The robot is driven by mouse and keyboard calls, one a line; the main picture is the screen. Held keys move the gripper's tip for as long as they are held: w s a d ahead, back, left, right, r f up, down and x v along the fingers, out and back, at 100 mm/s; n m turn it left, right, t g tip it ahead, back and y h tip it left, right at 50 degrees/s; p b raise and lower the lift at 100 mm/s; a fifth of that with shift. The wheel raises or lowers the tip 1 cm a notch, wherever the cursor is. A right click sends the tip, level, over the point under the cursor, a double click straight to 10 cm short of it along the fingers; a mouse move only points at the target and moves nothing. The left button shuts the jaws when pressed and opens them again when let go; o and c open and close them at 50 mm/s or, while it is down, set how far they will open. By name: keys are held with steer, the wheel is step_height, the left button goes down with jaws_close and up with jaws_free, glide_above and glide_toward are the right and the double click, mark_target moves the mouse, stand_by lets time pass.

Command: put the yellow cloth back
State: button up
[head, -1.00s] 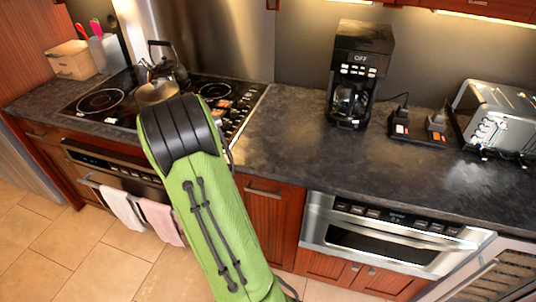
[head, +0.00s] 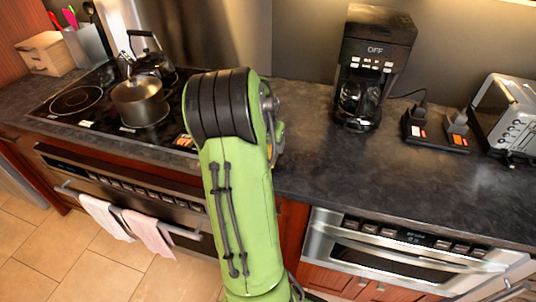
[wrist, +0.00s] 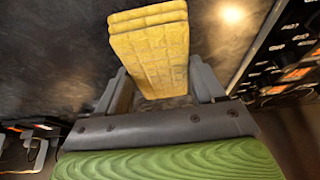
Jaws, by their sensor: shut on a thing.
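The yellow cloth (wrist: 150,48) is a folded, layered pad in the wrist view. My gripper (wrist: 160,86) is shut on it, with one grey finger on each side. The cloth sticks out past the fingers over the dark countertop (wrist: 60,55). I cannot tell whether the cloth touches the counter. In the head view my green arm hides most of my gripper, and the cloth cannot be made out clearly there.
The stove holds a pot (head: 140,102) and a kettle (head: 152,62) on the left. A coffee maker (head: 372,65), a switch block (head: 434,132) and a toaster (head: 505,120) stand right of my arm. The counter between arm and coffee maker is clear. Towels (head: 105,216) hang on the oven handle.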

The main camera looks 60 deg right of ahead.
step_height(320, 180, down, 4)
steer(key=shift+r, duration=0.2)
steer(key=shift+f+b, duration=0.15)
steer(key=shift+b, duration=0.25)
steer(key=o, duration=0.9)
steer(key=shift+o, duration=0.2)
